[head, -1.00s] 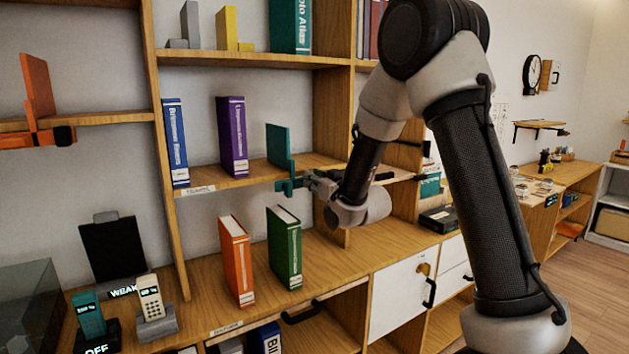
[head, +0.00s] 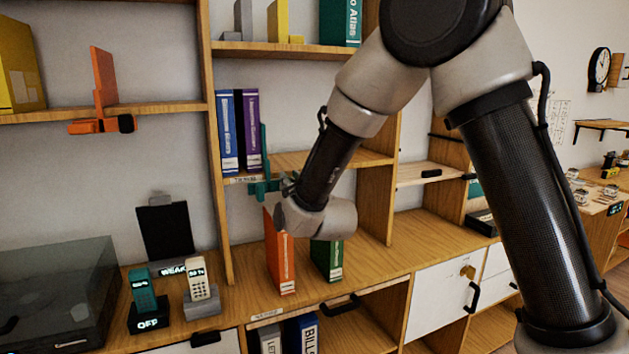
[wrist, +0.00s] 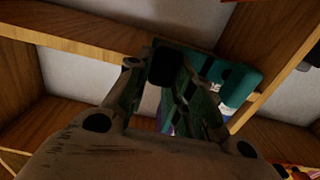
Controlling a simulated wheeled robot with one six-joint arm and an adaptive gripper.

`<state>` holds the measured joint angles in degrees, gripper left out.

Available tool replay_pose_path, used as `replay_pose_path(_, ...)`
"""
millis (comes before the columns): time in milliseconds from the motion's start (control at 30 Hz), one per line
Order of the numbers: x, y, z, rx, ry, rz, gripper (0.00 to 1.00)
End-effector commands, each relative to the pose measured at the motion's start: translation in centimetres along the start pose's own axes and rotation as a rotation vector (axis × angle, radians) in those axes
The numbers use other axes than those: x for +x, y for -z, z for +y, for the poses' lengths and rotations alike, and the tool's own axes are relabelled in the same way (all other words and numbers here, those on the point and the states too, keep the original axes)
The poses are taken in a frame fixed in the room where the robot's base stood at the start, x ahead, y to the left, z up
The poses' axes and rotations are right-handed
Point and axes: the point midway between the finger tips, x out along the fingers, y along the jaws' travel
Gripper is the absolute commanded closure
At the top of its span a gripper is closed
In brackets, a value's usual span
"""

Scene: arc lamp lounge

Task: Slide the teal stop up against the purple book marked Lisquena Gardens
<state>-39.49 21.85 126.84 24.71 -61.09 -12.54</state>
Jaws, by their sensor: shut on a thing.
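The teal stop (head: 264,145) stands upright on the middle shelf, just right of the purple book (head: 251,130). In the head view its plate shows almost no gap to the book; whether they touch I cannot tell. The purple book stands upright close beside a blue book (head: 227,130), with a dark narrow strip between them. My gripper (head: 281,186) is shut on the lower front of the stop at the shelf edge. In the wrist view my gripper's fingers (wrist: 180,95) converge on a teal part (wrist: 241,85). The book's title is too small to read.
Shelf space right of the stop is bare (head: 350,158). Below stand an orange book (head: 280,262), partly behind my wrist, and a green book (head: 327,260). An orange stop (head: 104,85) is on the left shelf. A wooden upright (head: 384,140) bounds the right side.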

Motion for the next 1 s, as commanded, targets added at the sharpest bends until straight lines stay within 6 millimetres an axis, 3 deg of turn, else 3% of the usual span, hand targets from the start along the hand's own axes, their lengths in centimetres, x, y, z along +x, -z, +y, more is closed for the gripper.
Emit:
replay_pose_path(200, 0.0, -0.1, -2.2, 0.0, 0.001, -0.003, 1.0)
replay_pose_path(600, 0.0, -0.1, -2.5, -0.001, 0.0, -0.002, 1.0)
replay_pose_path(633, 0.0, -0.1, -2.5, -0.001, 0.0, -0.002, 0.75)
replay_pose_path(733, 0.0, -0.1, -2.5, -0.001, 0.0, -0.002, 0.57)
replay_pose_path(1000, 0.0, 0.0, -2.4, 0.0, 0.0, -0.001, 0.55)
